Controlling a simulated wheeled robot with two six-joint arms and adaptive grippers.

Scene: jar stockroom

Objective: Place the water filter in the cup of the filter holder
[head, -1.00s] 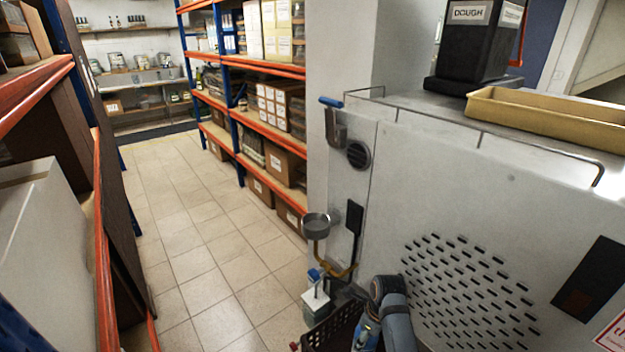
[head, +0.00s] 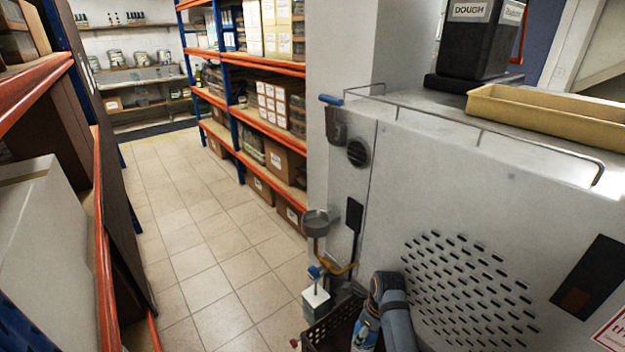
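A shallow grey round cup (head: 317,219) is fixed beside the left end of the large grey machine, low in the middle of the head view. I take it to be the filter holder's cup; its inside is too small to read clearly, and I see no filter in it. A small white block with a blue top (head: 316,294) stands below it, apart from the cup. I cannot tell whether this is the water filter. A blue-grey link of my arm shows at the bottom, beside the machine. I see neither gripper's fingertips.
A dark crate (head: 322,338) is at the bottom centre. A yellow hose (head: 342,269) runs below the cup. The grey machine (head: 490,190) fills the right, with a tan tray (head: 545,112) on top. Shelving (head: 268,122) lines the clear tiled aisle (head: 190,235).

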